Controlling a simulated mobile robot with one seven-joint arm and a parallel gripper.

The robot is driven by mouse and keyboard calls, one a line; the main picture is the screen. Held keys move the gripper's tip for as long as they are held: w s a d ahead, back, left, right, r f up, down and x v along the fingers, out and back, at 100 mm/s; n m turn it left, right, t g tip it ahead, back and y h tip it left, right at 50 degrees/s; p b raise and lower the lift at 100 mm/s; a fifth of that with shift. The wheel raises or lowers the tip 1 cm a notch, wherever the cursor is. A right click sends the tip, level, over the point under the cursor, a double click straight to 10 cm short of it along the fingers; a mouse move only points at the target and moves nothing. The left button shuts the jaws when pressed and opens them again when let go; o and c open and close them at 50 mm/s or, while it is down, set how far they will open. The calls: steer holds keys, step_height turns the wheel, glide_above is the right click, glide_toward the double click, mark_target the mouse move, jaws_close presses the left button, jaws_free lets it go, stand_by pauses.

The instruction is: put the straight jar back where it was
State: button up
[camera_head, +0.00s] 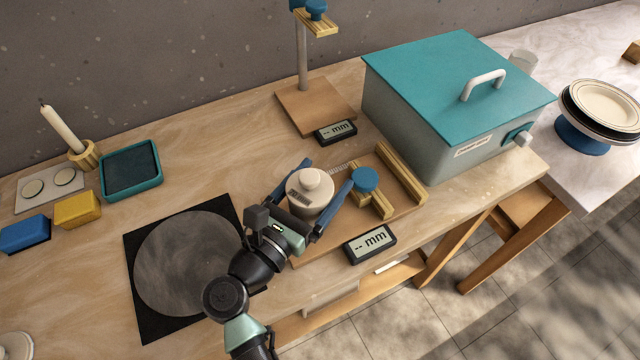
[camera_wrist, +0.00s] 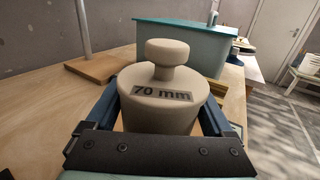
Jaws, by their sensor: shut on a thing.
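The straight jar (camera_head: 309,192) is a beige cylinder with a round knob on top. In the wrist view the jar (camera_wrist: 160,108) carries a label reading "70 mm". My gripper (camera_head: 318,199) has its two blue fingers on either side of the jar and is shut on it. The jar is upright, at a wooden measuring fixture (camera_head: 408,213) with a blue knob (camera_head: 365,179) and a ruled scale. I cannot tell whether the jar's base touches the fixture; its lower part is hidden by my gripper.
A black square mat with a grey disc (camera_head: 188,262) lies left of my gripper. A display reading "-- mm" (camera_head: 370,244) stands at the front edge. A teal-lidded box (camera_head: 455,90) and a wooden stand (camera_head: 303,100) are behind. Sponges (camera_head: 77,209) lie at left.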

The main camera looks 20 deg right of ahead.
steer(key=shift+f, duration=0.4)
steer(key=shift+f, duration=0.15)
steer(key=o, duration=1.4)
steer(key=shift+c, duration=0.2)
